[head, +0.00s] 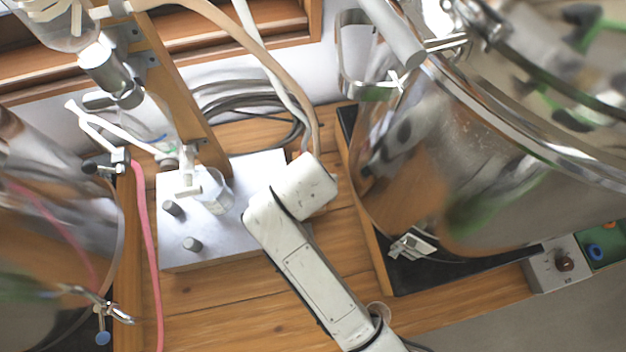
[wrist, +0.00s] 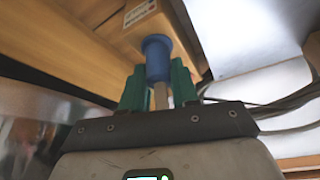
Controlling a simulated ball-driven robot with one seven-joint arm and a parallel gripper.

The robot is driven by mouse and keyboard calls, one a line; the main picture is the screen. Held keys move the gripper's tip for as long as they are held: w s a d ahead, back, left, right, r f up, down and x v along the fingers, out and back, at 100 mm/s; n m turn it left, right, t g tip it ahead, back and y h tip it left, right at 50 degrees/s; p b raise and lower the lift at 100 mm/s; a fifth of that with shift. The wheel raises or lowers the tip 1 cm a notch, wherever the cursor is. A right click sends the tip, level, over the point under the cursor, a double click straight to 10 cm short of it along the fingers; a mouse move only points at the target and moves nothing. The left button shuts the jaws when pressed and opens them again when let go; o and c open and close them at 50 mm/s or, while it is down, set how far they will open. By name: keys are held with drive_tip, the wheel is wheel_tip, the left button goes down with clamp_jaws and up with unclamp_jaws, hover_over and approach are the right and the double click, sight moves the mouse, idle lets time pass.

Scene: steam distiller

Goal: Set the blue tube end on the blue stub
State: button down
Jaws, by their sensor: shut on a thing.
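The blue tube end (wrist: 157,58) is a short blue cylinder just beyond my fingertips in the wrist view. My gripper (wrist: 158,88), with green fingers, is shut around the tan tube (wrist: 160,98) just below the blue piece. The blue piece points up towards a wooden beam (wrist: 128,28) with a small label. I cannot tell whether it touches the beam. In the head view my gripper is not clearly visible. I cannot make out a separate blue stub with certainty; a small blue fitting (head: 103,338) hangs at the lower left.
In the head view a large shiny metal vessel (head: 455,150) stands on the right and another (head: 45,240) on the left. A white box (head: 200,250) with knobs sits on the wooden bench (head: 240,310). A pink hose (head: 150,260) and coiled cables (head: 235,105) lie nearby.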

drive_tip(key=c, duration=0.8)
unclamp_jaws()
wheel_tip(320, 180, up, 5)
drive_tip(key=p, duration=0.5)
drive_tip(key=shift+r+p, duration=0.35)
drive_tip(key=shift+r, duration=0.65)
